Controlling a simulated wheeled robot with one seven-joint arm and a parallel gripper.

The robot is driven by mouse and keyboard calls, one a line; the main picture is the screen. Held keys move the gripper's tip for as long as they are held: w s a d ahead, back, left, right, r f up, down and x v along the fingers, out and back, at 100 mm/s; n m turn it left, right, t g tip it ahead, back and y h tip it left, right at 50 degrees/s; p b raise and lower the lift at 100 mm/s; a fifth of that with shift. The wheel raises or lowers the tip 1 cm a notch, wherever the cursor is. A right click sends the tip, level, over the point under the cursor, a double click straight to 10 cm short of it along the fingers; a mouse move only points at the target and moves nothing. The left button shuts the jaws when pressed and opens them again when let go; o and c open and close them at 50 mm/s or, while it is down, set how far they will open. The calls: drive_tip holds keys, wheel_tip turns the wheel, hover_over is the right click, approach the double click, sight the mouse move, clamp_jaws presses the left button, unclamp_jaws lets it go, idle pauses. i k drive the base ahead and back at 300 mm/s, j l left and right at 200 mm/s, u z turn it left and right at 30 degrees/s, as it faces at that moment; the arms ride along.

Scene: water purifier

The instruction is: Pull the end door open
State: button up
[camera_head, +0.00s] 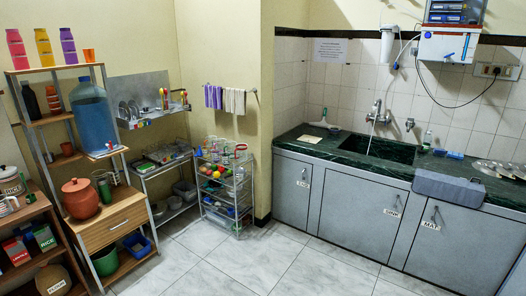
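The end door (287,199) is the narrow grey cabinet door at the left end of the counter. It looks shut, flush with the cabinet front. It has a small white label (303,184) that seems to read END, with a small handle (304,173) just above it near the door's right edge. My gripper is not in view.
The sink door (350,205) and the mat door (447,250) stand to the right, both shut. A wire vegetable rack (226,195) stands left of the end door. The tiled floor (270,260) in front is clear.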

sight(293, 179)
drive_tip(key=i+u, duration=0.35)
drive_tip(key=i, duration=2)
drive_tip(key=i+z, duration=0.1)
drive_tip(key=i, duration=0.5)
drive_tip(key=i+j+z, duration=0.1)
drive_tip(key=i, duration=0.5)
drive_tip(key=i+j+z, duration=0.1)
drive_tip(key=i+j, duration=0.15)
drive_tip(key=i, duration=0.35)
